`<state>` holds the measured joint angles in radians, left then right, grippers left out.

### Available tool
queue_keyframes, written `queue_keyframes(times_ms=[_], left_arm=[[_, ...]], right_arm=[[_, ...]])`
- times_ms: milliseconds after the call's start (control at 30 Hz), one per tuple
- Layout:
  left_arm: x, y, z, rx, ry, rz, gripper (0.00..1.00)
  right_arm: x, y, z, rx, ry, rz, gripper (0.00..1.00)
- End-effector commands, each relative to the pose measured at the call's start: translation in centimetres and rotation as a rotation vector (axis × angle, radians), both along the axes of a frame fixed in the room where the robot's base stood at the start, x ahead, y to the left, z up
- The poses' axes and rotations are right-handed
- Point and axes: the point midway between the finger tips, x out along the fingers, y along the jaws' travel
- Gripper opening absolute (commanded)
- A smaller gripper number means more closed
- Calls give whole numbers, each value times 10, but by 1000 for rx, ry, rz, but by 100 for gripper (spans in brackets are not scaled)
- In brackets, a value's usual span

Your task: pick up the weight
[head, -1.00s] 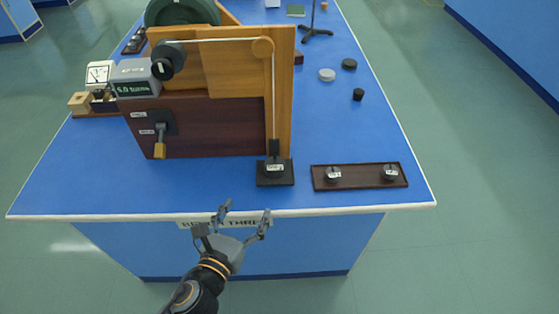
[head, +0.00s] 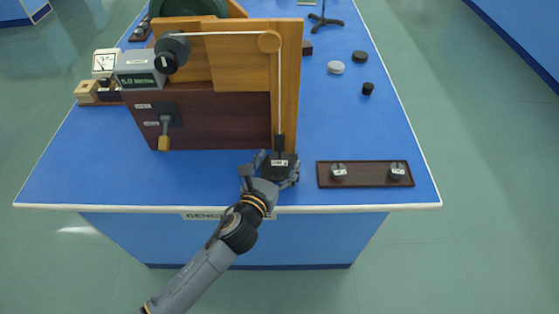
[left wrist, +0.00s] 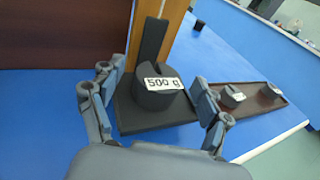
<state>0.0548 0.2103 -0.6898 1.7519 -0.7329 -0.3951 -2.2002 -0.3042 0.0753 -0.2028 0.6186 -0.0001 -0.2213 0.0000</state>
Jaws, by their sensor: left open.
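The weight labelled 500 g is a dark cylinder, seen in the left wrist view (left wrist: 160,92), on a black square base (left wrist: 135,118) with an upright dark post behind it. In the head view the weight (head: 279,163) stands at the foot of the wooden apparatus, below the hanging cord. My left gripper (head: 272,170) is open in the head view, with its fingers on either side of the weight. In the left wrist view the open fingers (left wrist: 155,98) are spread wide, apart from the weight. My right gripper is not in view.
A brown tray (head: 366,183) with two small labelled weights (head: 338,170) lies to the right. The wooden apparatus (head: 288,100) rises directly behind. Several small discs, including a white one (head: 336,67), sit farther back on the blue bench. Bench space left of the gripper is clear.

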Motion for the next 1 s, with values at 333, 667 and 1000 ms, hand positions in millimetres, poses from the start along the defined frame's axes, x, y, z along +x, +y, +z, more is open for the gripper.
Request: queue_keyframes(times_ms=[333,667,1000], left_arm=[[12,-5,-3,1,1,0,77],[12,-5,-3,1,1,0,16],[12,-5,0,0,-3,-1,0]], right_arm=[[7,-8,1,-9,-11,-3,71],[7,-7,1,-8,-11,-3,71],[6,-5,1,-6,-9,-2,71]])
